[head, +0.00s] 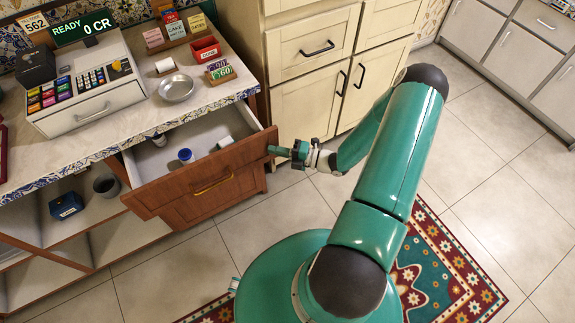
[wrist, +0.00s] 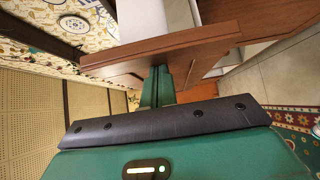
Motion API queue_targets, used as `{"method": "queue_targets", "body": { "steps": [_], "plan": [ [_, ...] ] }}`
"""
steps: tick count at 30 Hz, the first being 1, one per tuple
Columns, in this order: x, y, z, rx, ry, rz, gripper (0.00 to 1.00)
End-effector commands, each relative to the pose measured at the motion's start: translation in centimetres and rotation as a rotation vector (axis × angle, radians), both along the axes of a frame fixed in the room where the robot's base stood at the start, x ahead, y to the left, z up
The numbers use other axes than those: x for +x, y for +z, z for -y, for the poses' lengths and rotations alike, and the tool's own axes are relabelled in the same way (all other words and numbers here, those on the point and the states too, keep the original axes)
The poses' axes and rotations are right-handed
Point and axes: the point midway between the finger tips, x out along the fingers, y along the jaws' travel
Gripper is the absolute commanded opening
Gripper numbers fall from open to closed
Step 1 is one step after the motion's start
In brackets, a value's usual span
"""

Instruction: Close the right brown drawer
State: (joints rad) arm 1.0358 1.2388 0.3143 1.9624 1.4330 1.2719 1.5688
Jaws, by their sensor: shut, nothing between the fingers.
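The brown drawer (head: 215,172) stands pulled out from under the counter in the head view, with a gold handle (head: 213,185) on its front. Inside it are a blue-capped bottle (head: 186,155) and small white items. My gripper (head: 274,150) is shut and empty, at the right end of the drawer front. In the wrist view the fingers (wrist: 163,80) meet the edge of the brown drawer front (wrist: 160,55); whether they touch it or sit just short of it I cannot tell.
A cash register (head: 85,85) and a metal bowl (head: 177,87) stand on the counter above. Cream cabinets (head: 305,70) stand right of the drawer. Open shelves lie below left. The tiled floor (head: 170,270) before the drawer is clear, with a patterned rug (head: 450,265) to the right.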

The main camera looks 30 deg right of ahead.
Motion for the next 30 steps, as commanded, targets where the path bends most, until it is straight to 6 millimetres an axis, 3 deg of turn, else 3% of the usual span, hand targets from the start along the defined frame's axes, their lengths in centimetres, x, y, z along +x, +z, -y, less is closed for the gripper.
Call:
{"method": "queue_targets", "body": {
  "steps": [9, 15, 21, 30],
  "plan": [
    [8.2, 0.0, 0.0, -0.003, 0.001, 0.003, 0.00],
    [12.5, -0.1, 0.0, -0.001, 0.000, 0.001, 0.00],
    [15.4, -0.1, 0.0, -0.001, 0.000, 0.001, 0.00],
    [17.0, 0.0, 0.0, 0.000, -0.001, -0.001, 0.00]
  ]
}}
